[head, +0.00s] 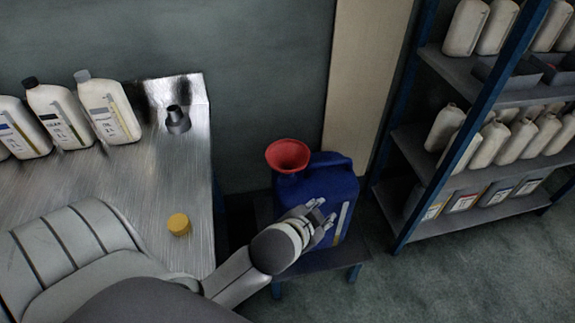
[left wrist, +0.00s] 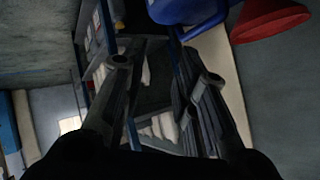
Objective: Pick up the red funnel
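The red funnel (head: 288,155) sits upright in the top of a blue canister (head: 322,185), at its left end. My left gripper (head: 322,220) is in front of the canister, lower and to the right of the funnel; I cannot tell whether it touches the canister. In the left wrist view its two fingers (left wrist: 162,75) are apart with nothing between them. The funnel (left wrist: 268,20) shows at the upper right of that view, outside the fingers, beside part of the canister (left wrist: 190,8). My right gripper is not in view.
The canister stands on a low dark stand (head: 335,258). A metal table (head: 95,183) at left holds white bottles, a yellow cap (head: 179,224) and a dark spout-like piece (head: 177,119). A blue-framed shelf (head: 460,195) with white containers stands at right. Floor at lower right is clear.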

